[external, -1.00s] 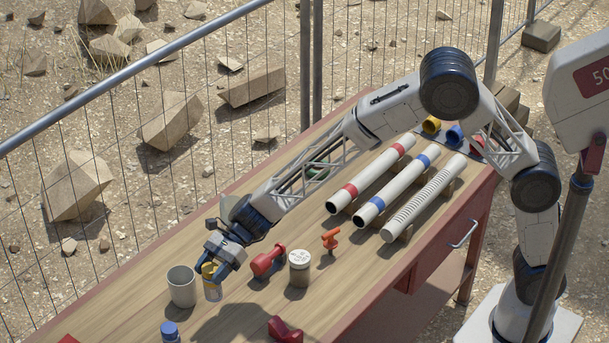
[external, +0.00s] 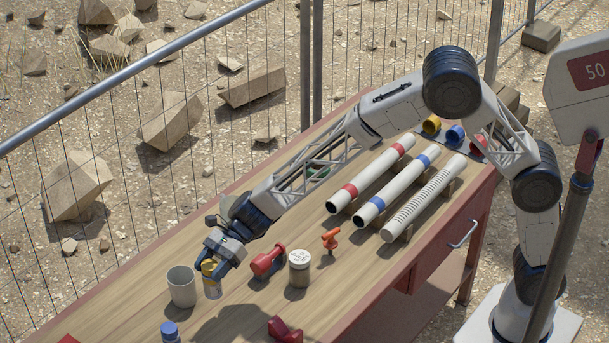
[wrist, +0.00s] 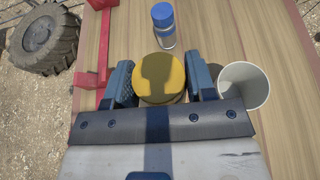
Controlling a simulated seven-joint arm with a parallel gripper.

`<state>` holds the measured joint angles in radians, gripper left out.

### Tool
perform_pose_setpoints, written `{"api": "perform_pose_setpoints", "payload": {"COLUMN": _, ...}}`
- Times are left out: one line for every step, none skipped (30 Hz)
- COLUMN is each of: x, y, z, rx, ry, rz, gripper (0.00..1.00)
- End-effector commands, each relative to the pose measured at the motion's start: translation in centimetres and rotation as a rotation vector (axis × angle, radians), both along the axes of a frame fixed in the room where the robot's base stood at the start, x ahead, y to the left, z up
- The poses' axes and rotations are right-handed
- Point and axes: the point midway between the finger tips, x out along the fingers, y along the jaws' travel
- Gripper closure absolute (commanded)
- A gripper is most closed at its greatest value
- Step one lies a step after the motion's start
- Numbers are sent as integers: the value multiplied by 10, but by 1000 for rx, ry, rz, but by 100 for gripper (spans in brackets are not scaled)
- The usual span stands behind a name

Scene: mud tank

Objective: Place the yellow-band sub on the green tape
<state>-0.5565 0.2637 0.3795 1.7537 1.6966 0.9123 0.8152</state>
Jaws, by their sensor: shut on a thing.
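The yellow-band sub, a short upright cylinder with a yellow top (external: 212,287), is at the near left part of the table, just right of a grey cup. My gripper (external: 213,266) is shut on its upper part from above. In the wrist view its round yellow top (wrist: 160,80) sits between the two fingers (wrist: 160,85). Whether its base touches the table is hard to tell. A green patch (external: 318,173), perhaps the green tape, shows partly behind my arm's lattice link, near the table's far edge.
The grey cup (external: 182,286) stands close beside the sub. A blue-capped bottle (external: 170,332), red dumbbell-shaped part (external: 267,262), lidded jar (external: 299,268) and orange valve-like part (external: 330,240) stand nearby. Red-banded (external: 371,175), blue-banded (external: 398,185) and ribbed pipes (external: 425,197) lie right.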

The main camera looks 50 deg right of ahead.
Motion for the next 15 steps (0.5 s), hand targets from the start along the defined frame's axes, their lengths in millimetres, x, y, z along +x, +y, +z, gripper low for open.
{"api": "perform_pose_setpoints", "payload": {"x": 0, "y": 0, "z": 1, "rx": 1, "ry": -1, "rz": 0, "gripper": 86}}
{"api": "perform_pose_setpoints", "payload": {"x": 0, "y": 0, "z": 1, "rx": 1, "ry": -1, "rz": 0, "gripper": 86}}
{"api": "perform_pose_setpoints", "payload": {"x": 0, "y": 0, "z": 2, "rx": 1, "ry": -1, "rz": 0, "gripper": 86}}
{"api": "perform_pose_setpoints", "payload": {"x": 0, "y": 0, "z": 3, "rx": 1, "ry": -1, "rz": 0, "gripper": 86}}
{"api": "perform_pose_setpoints", "payload": {"x": 0, "y": 0, "z": 4, "rx": 1, "ry": -1, "rz": 0, "gripper": 86}}
{"api": "perform_pose_setpoints", "payload": {"x": 0, "y": 0, "z": 7, "rx": 1, "ry": -1, "rz": -1, "gripper": 86}}
{"api": "perform_pose_setpoints", "payload": {"x": 0, "y": 0, "z": 9, "rx": 1, "ry": -1, "rz": -1, "gripper": 86}}
{"api": "perform_pose_setpoints", "payload": {"x": 0, "y": 0, "z": 12, "rx": 2, "ry": -2, "rz": 0, "gripper": 86}}
{"api": "perform_pose_setpoints", "payload": {"x": 0, "y": 0, "z": 17, "rx": 2, "ry": -2, "rz": 0, "gripper": 86}}
{"api": "perform_pose_setpoints", "payload": {"x": 0, "y": 0, "z": 21, "rx": 2, "ry": -2, "rz": 0, "gripper": 86}}
{"api": "perform_pose_setpoints", "payload": {"x": 0, "y": 0, "z": 26, "rx": 2, "ry": -2, "rz": 0, "gripper": 86}}
{"api": "perform_pose_setpoints", "payload": {"x": 0, "y": 0, "z": 34, "rx": 2, "ry": -4, "rz": 1, "gripper": 86}}
{"api": "perform_pose_setpoints", "payload": {"x": 0, "y": 0, "z": 38, "rx": 2, "ry": -4, "rz": 1, "gripper": 86}}
{"api": "perform_pose_setpoints", "payload": {"x": 0, "y": 0, "z": 44, "rx": 2, "ry": -4, "rz": 1, "gripper": 86}}
{"api": "perform_pose_setpoints", "payload": {"x": 0, "y": 0, "z": 52, "rx": 3, "ry": -4, "rz": 0, "gripper": 86}}
